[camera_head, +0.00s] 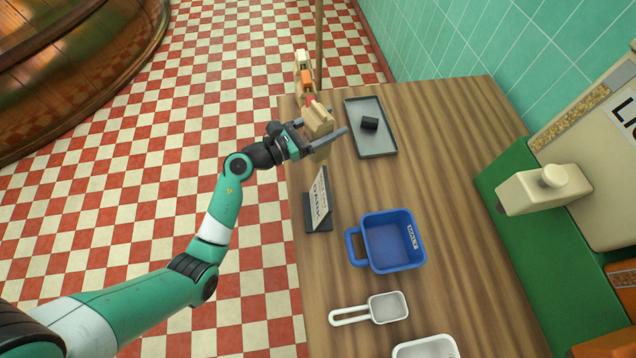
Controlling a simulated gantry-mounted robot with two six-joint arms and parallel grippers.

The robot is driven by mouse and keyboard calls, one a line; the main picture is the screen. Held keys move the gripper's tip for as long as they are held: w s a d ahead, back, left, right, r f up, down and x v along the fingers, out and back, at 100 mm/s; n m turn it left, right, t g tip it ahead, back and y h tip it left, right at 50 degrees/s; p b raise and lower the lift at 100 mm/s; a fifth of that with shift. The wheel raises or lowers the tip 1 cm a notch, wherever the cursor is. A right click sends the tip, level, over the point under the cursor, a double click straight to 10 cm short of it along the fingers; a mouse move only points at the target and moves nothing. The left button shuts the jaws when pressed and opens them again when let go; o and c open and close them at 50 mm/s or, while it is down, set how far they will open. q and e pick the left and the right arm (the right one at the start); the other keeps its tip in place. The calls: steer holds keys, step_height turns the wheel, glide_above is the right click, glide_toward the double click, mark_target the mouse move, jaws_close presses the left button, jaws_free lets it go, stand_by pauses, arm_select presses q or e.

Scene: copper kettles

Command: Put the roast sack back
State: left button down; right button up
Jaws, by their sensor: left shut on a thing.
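My left gripper (320,133) is at the far left part of the counter, its two fingers on either side of a tan sack (317,117). It is shut on this sack, which is upright or nearly so; the fingers hide part of it. Just behind it, along the counter's far left corner, stands a row of small sack-like things with white, orange and red parts (306,80). A card sign reading "DARK" (319,199) on a black stand is in front of the gripper. My right gripper is not in view.
A grey tray (379,143) with a black block (369,123) lies right of the gripper. A blue bin (391,244), a white scoop (388,307) and a white container (426,347) are nearer. A cream machine (545,190) stands at right. The counter's middle right is clear.

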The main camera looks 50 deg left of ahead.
mark_target(326, 147)
arm_select(q)
steer(key=f+b, duration=0.3)
steer(key=f, duration=0.2)
steer(key=f+b, duration=0.3)
steer(key=f, duration=0.2)
steer(key=shift+w+a+f+b, duration=0.15)
steer(key=shift+w+f+b, duration=0.05)
steer(key=shift+f+b, duration=0.15)
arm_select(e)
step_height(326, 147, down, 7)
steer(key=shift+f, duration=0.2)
arm_select(q)
steer(key=shift+c, duration=1.2)
jaws_free()
steer(key=shift+s+r, duration=0.1)
steer(key=shift+r, duration=0.15)
steer(key=p+v, duration=0.3)
steer(key=v, duration=0.9)
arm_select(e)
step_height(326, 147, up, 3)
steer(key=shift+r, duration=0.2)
